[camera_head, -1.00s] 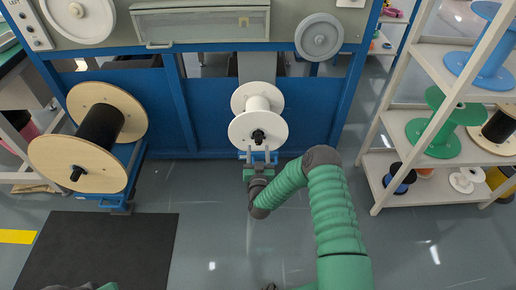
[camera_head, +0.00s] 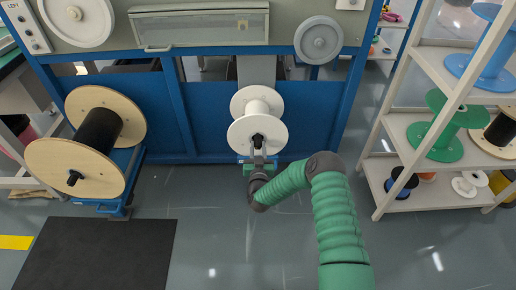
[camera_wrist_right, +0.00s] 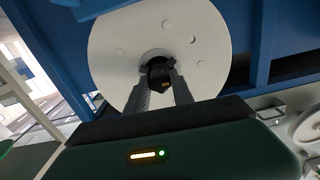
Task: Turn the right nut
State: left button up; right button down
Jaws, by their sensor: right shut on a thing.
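The right nut (camera_head: 258,139) is black and sits at the centre of the white spool (camera_head: 246,134) on the blue machine frame. It also shows in the right wrist view (camera_wrist_right: 159,80), in front of the white spool's round face (camera_wrist_right: 205,50). My right gripper (camera_head: 258,154) reaches the nut from the front. In the right wrist view its two grey fingers (camera_wrist_right: 160,84) stand on either side of the nut and are shut on it. My left gripper is not in view.
A wooden-flanged spool with black cable (camera_head: 70,166) stands at the left on a blue stand. A shelf (camera_head: 405,130) with several coloured spools stands at the right. A black mat (camera_head: 100,255) lies on the floor at the lower left. The floor in front is clear.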

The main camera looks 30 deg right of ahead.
jog(key=shift+r+m+p, duration=0.15)
jog(key=shift+m+p, duration=0.4)
jog(key=shift+m, duration=0.25)
jog(key=m, duration=0.2)
jog(key=shift+m+p, duration=0.3)
jog(key=shift+p, duration=0.1)
jog(key=shift+f+m, duration=0.2)
jog(key=shift+m, duration=0.5)
jog(key=c, duration=1.1)
grip_release()
jog(key=shift+d, duration=0.1)
jog(key=shift+s, duration=0.1)
